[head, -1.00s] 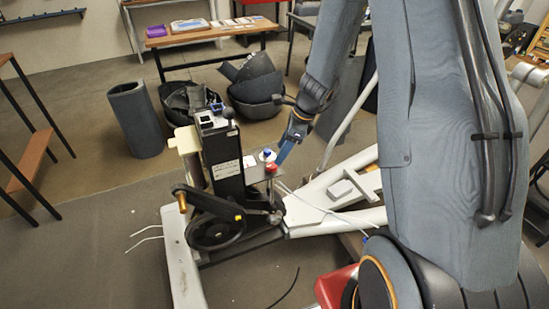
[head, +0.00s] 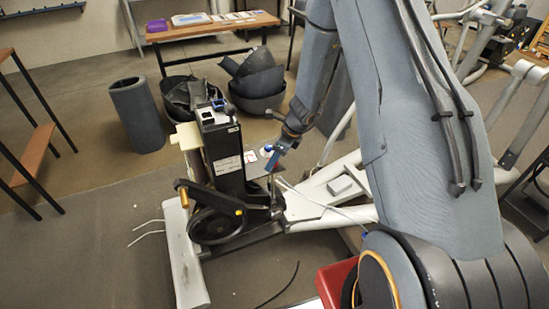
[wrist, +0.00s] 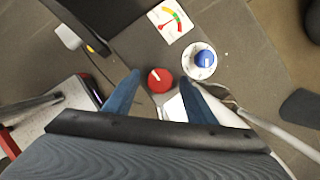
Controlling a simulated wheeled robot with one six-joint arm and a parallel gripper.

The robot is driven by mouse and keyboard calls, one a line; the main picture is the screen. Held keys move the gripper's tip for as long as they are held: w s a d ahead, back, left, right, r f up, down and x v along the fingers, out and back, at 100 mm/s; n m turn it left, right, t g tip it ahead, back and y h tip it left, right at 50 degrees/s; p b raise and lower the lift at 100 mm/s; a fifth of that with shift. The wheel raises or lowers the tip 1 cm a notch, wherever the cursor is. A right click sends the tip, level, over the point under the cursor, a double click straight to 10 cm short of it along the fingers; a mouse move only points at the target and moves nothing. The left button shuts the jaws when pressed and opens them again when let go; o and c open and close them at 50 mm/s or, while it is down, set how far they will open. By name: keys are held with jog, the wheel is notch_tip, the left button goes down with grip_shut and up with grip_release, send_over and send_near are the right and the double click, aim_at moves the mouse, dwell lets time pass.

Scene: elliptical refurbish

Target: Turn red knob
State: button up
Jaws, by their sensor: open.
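The red knob (wrist: 160,80) is round with a pale pointer mark and sits on a grey plate. In the wrist view it lies just beyond and between the blue fingertips of my open gripper (wrist: 160,88). I cannot tell whether a finger touches it. A blue knob (wrist: 205,58) on a white round base is to the right, also seen in the head view (head: 267,150). A coloured dial label (wrist: 171,20) lies above.
The black upright housing (head: 222,158) of the elliptical stands left of the plate, with a crank wheel (head: 217,225) below. White frame tubes (head: 325,195) run to the right. Black bins (head: 258,85) and a wooden table (head: 215,30) are behind.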

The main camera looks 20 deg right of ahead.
jog(key=c, duration=1)
jog(key=shift+c, duration=0.2)
